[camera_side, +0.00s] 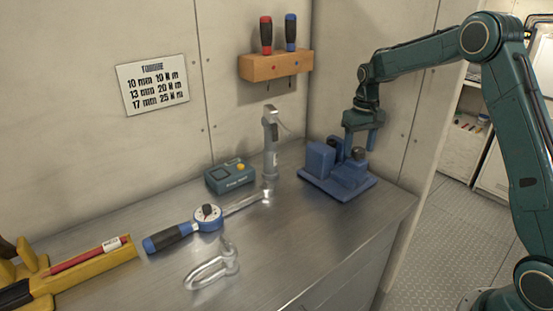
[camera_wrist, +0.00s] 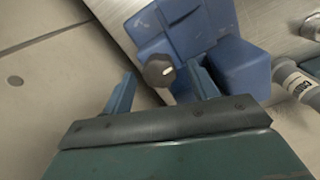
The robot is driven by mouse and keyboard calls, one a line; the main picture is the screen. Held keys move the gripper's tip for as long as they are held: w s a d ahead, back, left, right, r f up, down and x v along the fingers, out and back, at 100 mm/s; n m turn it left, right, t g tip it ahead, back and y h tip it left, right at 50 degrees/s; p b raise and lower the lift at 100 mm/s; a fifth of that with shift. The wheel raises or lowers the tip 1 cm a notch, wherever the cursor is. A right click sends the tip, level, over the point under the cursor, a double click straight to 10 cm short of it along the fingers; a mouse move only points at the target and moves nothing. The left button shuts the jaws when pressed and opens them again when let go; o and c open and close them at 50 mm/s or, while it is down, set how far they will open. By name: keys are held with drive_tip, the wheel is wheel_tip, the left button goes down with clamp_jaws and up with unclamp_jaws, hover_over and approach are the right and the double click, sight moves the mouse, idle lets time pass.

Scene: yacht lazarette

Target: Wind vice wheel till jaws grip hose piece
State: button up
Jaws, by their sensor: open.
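The blue vice (camera_side: 362,184) stands on its flat base at the right end of the metal bench; it also shows in the wrist view (camera_wrist: 235,65). Its wheel is a dark round knob (camera_side: 359,153) with a pale mark, seen close in the wrist view (camera_wrist: 158,71). My gripper (camera_side: 360,147) points down over the vice. In the wrist view its open fingers (camera_wrist: 161,72) lie on either side of the knob; I cannot tell whether they touch it. I cannot make out a hose piece between the jaws.
A silver upright fixture (camera_side: 271,140) and a teal box (camera_side: 230,176) stand left of the vice. A blue-handled torque wrench (camera_side: 172,237), a shackle (camera_side: 212,267) and a yellow tray (camera_side: 92,272) lie farther left. A wooden rack (camera_side: 272,66) hangs above.

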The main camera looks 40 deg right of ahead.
drive_tip(key=n, duration=1.3)
wheel_tip(320, 180, up, 14)
drive_tip(key=s+a+r+m+t, duration=0.1)
drive_tip(key=s+a+r+m, duration=0.1)
drive_tip(key=s+a, duration=0.5)
drive_tip(key=s+a+r+m+t, duration=0.2)
drive_tip(key=s+a+m, duration=0.3)
drive_tip(key=s, duration=0.6)
drive_tip(key=shift+s+a+r+m, duration=0.2)
drive_tip(key=shift+a+r+m, duration=0.1)
drive_tip(key=shift+a+r, duration=0.6)
idle(0.8)
drive_tip(key=shift+w, duration=0.15)
drive_tip(key=m+g, duration=0.3)
hover_over(360, 150)
wheel_tip(360, 150, down, 6)
drive_tip(key=shift+f, duration=0.15)
